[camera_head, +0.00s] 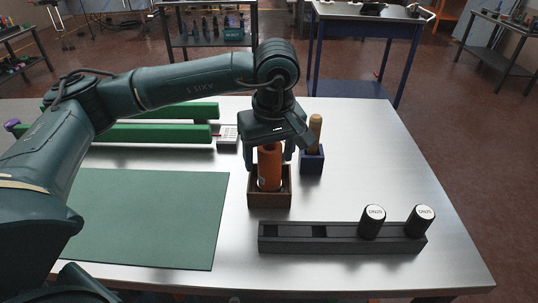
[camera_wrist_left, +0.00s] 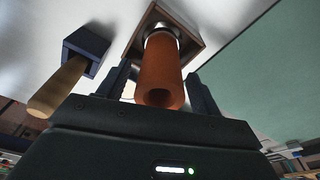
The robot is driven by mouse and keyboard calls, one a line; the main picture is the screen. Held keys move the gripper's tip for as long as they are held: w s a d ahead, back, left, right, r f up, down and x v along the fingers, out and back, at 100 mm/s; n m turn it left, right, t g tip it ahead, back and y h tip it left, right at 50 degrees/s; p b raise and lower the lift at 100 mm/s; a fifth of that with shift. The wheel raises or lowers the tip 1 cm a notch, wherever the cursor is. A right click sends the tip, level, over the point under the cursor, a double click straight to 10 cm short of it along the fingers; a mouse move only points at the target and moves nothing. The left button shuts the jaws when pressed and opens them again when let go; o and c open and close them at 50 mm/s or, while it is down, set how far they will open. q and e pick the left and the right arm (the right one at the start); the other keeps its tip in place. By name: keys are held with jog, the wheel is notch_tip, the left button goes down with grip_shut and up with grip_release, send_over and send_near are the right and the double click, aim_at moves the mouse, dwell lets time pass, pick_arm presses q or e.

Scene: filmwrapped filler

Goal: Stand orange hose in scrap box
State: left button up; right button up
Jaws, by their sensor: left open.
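The orange hose (camera_head: 269,166) stands upright in the brown scrap box (camera_head: 270,200) near the middle of the table. The left wrist view also shows the orange hose (camera_wrist_left: 161,72), its open end toward the camera and its far end inside the scrap box (camera_wrist_left: 198,48). My left gripper (camera_head: 268,158) points down over the hose, one finger on each side. It is open, and in the left wrist view gaps show between the fingers and the hose. My right gripper is not in view.
A blue block holder (camera_head: 312,162) with a wooden handle (camera_head: 315,126) stands just right of the box. A dark rack (camera_head: 335,240) with two black-sided, white-topped cylinders lies in front. A green mat (camera_head: 150,215) is left; green bars (camera_head: 150,133) lie behind it. The right table side is clear.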

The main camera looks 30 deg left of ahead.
pick_arm(q)
jog(key=r, duration=0.3)
jog(key=d+r, duration=0.1)
jog(key=r, duration=0.3)
jog(key=s+r, duration=0.1)
jog(key=r, duration=0.3)
jog(key=shift+d+r, duration=0.1)
jog(key=shift+d, duration=0.05)
